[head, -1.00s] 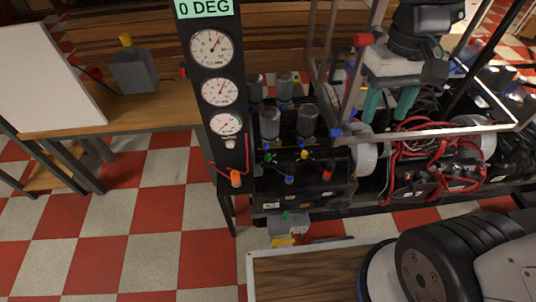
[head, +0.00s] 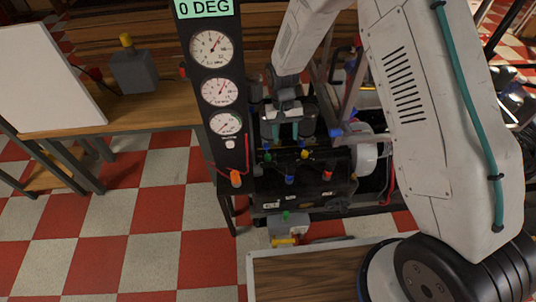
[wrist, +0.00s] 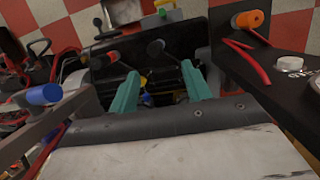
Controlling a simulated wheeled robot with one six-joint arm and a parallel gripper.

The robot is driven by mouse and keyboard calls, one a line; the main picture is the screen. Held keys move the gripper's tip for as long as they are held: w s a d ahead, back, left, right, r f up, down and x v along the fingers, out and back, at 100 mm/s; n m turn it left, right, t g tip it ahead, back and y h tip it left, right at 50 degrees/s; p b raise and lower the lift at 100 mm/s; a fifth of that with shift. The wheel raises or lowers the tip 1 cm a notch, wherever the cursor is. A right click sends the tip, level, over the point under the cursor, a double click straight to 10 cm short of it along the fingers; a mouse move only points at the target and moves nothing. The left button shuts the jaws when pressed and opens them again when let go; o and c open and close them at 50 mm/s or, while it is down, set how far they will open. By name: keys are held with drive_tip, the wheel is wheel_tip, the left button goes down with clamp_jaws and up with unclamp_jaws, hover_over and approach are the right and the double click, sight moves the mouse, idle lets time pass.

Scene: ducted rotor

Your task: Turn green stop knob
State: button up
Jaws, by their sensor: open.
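A small green knob (head: 267,156) stands at the left of a group of coloured knobs on the black machine panel (head: 262,190). A second green knob (head: 286,215) sits on a grey box below the panel; it also appears at the top of the wrist view (wrist: 161,4). I cannot tell which is the stop knob. My gripper (head: 288,134) is open, its teal fingers pointing down above and behind the panel knobs in the head view. In the wrist view my gripper (wrist: 157,82) has its fingers apart, with small parts blurred between and beyond them. No knob is visibly held.
Blue (head: 289,179), yellow (head: 304,154) and red (head: 327,175) knobs stand close by. A gauge column (head: 222,125) reading 0 DEG rises at the left, with an orange knob (head: 235,178). A metal frame (head: 345,100) is to the right. The checkered floor at left is open.

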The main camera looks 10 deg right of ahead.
drive_tip(key=m+t, duration=0.1)
hover_over(268, 156)
drive_tip(key=s+d, duration=0.1)
drive_tip(key=s, duration=0.2)
wheel_tip(268, 156, down, 12)
drive_tip(key=shift+m+t+y, duration=0.4)
drive_tip(key=shift+m+t, duration=0.2)
drive_tip(key=shift+t, duration=0.1)
drive_tip(key=w+f, duration=0.1)
drive_tip(key=w+a+f, duration=0.1)
drive_tip(key=w, duration=0.1)
drive_tip(key=shift+a+f, duration=0.1)
drive_tip(key=shift+f, duration=0.05)
wheel_tip(268, 156, down, 7)
drive_tip(key=shift+w+f, duration=0.1)
